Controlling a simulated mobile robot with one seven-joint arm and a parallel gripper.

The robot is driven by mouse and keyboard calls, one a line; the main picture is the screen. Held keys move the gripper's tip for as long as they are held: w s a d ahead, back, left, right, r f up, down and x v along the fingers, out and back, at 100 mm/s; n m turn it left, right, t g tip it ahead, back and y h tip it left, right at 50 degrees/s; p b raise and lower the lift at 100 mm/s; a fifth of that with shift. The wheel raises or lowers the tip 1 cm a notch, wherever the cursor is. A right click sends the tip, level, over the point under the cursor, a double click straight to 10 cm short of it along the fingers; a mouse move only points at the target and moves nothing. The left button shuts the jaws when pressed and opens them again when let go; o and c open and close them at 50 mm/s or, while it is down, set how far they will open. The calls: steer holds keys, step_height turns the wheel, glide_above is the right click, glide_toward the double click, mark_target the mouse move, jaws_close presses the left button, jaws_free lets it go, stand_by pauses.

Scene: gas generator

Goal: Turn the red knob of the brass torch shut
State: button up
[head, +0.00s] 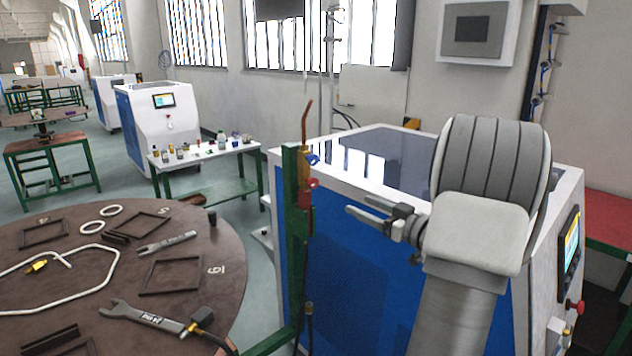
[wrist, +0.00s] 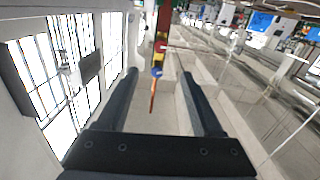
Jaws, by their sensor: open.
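The brass torch (head: 304,168) stands upright at the top of a green post, its copper tip pointing up. Its red knob (head: 313,183) sticks out to the right, below a blue knob (head: 314,160). My gripper (head: 357,204) is open and empty, to the right of the torch and a little lower than the red knob in the head view, with a visible gap. In the wrist view the torch (wrist: 156,62) appears upside down between the lines of my open fingers (wrist: 158,74), with the red knob (wrist: 162,47) beyond the fingertips. Nothing touches the knob.
A blue and white machine (head: 345,250) stands close behind and below my gripper. A round brown table (head: 215,260) with frames, rings and wrenches is at the left. A small green-legged table (head: 215,155) with bottles stands behind. The space between gripper and torch looks clear.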

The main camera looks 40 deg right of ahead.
mark_target(315, 184)
steer(key=w, duration=0.5)
steer(key=w+a, duration=0.1)
steer(key=w, duration=0.5)
steer(key=w+p, duration=0.1)
steer(key=w, duration=0.4)
steer(key=shift+w+a+f, duration=0.1)
steer(key=shift+w+a, duration=0.05)
steer(key=shift+w, duration=0.25)
jaws_close()
